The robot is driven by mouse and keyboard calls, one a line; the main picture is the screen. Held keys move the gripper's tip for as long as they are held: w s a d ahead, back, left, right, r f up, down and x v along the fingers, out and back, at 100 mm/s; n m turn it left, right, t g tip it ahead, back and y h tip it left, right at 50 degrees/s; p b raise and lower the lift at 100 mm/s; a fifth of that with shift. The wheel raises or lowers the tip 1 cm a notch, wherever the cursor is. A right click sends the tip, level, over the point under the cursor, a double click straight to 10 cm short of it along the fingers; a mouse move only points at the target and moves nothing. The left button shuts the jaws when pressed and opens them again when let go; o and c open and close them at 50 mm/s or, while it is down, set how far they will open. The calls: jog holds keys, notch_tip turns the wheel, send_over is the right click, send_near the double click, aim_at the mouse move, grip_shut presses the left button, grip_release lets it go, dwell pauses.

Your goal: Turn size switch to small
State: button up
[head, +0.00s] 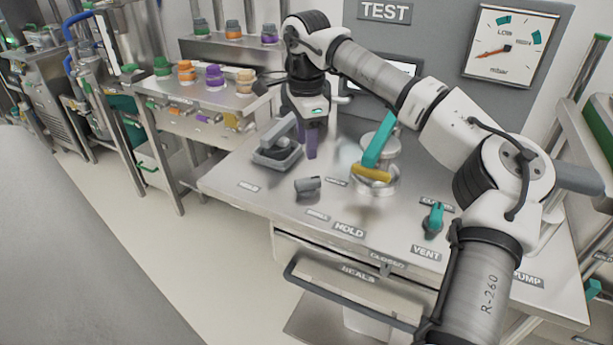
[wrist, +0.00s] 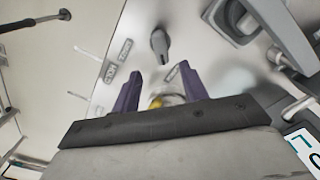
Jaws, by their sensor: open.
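The size switch appears to be the small dark grey knob (head: 308,185) lying on the steel bench top, with small labels around it that are too blurred to read surely. It also shows in the wrist view (wrist: 159,45), beyond my fingertips and upright in the picture. My gripper (head: 311,152) is above the bench, behind the knob in the head view, with its purple fingers pointing down. In the wrist view my gripper (wrist: 158,80) is open, its two fingers apart and with nothing held. The knob is apart from both fingers.
A grey lever device (head: 277,153) stands left of my gripper. A round chamber (head: 375,183) with teal and yellow handles is to the right. A teal vent valve (head: 433,219) is near the front edge, above a drawer (head: 350,285). The bench's front left is clear.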

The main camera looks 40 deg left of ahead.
aim_at(306, 179)
notch_tip(306, 179, down, 10)
jog(key=shift+f+p, duration=0.15)
jog(key=shift+p, duration=0.35)
grip_shut()
